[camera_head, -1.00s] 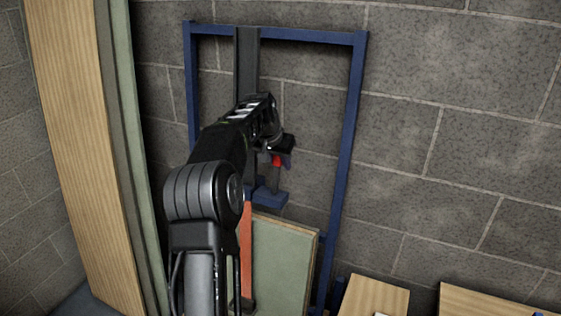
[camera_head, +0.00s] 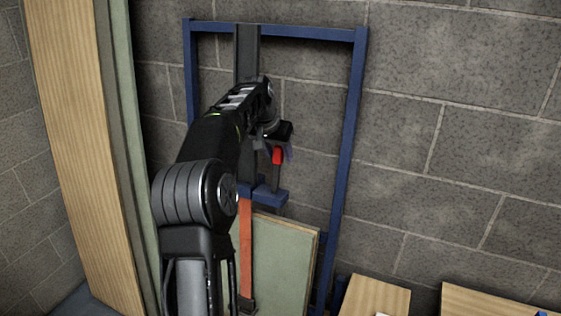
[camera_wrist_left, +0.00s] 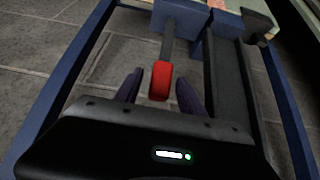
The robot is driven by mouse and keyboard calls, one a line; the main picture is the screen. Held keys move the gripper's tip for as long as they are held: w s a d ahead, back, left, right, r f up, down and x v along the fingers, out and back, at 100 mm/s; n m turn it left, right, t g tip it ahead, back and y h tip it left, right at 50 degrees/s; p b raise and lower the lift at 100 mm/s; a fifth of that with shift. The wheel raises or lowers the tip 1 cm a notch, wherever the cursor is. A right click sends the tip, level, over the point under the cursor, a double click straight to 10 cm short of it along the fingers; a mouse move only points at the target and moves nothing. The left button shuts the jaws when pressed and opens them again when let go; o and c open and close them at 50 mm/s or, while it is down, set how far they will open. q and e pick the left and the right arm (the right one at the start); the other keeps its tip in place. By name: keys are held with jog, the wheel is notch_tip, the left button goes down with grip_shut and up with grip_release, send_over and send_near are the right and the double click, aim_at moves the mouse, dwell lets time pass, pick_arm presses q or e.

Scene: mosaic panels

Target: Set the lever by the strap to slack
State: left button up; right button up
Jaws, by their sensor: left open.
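The lever has a red handle (camera_head: 278,155) on a grey stem, standing up from a blue bracket (camera_head: 270,196) on the dark upright post. An orange-red strap (camera_head: 246,250) hangs down the post below the bracket. My left gripper (camera_head: 277,149) is open at the handle, coming from above. In the left wrist view the red handle (camera_wrist_left: 160,81) lies between the two open fingers (camera_wrist_left: 159,76), with a gap on each side. The stem runs from it to the blue bracket (camera_wrist_left: 180,15). My right gripper is out of view.
A blue frame (camera_head: 348,150) stands against the grey block wall. A pale green panel (camera_head: 285,262) leans behind the strap. Tall wood and green panels (camera_head: 85,150) stand at the left. Wooden boards (camera_head: 375,296) lie at the lower right.

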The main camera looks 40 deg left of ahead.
pick_arm(q)
jog(key=shift+v, duration=1.75)
jog(key=shift+f, duration=0.15)
